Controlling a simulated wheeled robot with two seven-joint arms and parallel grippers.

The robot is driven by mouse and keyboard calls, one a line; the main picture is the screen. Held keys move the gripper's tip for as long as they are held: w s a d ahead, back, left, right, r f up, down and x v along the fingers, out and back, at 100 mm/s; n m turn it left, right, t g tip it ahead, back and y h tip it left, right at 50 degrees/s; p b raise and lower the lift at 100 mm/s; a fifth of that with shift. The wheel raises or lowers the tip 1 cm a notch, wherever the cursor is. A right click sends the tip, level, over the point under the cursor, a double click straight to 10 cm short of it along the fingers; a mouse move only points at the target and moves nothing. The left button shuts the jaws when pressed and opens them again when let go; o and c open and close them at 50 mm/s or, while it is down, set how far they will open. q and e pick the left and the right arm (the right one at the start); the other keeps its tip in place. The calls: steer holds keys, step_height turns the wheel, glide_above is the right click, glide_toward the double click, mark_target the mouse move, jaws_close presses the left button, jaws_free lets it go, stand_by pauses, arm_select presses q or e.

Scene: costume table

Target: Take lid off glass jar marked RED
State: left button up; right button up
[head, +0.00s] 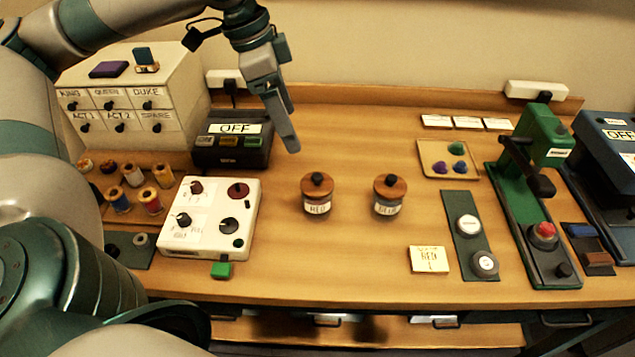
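The glass jar marked RED (317,207) stands upright near the middle of the table. Its round wooden lid (307,187) with a black knob sits on top. A matching jar marked BLUE (387,208), also lidded, stands just to its right. My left gripper (292,146) points down above the table, up and left of the RED jar and apart from it. Its fingers show nearly edge-on, so I cannot tell whether they are open or shut. I see nothing held in it. My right gripper is not in view.
A white knob panel (209,243) and a black box reading OFF (233,165) are left of the jars. A yellow card reading RED 1 (429,260) lies right, near a pad with round buttons (485,264) and a green press (548,140). The table (330,260) is clear before the jars.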

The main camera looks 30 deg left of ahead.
arm_select(q)
step_height(320, 180, down, 2)
steer(key=f, duration=0.1)
steer(key=p, duration=0.1)
glide_above(313, 178)
steer(key=s+a, duration=0.1)
steer(key=a, duration=0.1)
steer(key=f, duration=0.6)
steer(key=shift+s+d+f, duration=0.1)
steer(key=shift+d+f, duration=0.05)
steer(key=shift+d, duration=0.1)
steer(key=shift+d+f, duration=0.1)
steer(key=shift+f, duration=0.55)
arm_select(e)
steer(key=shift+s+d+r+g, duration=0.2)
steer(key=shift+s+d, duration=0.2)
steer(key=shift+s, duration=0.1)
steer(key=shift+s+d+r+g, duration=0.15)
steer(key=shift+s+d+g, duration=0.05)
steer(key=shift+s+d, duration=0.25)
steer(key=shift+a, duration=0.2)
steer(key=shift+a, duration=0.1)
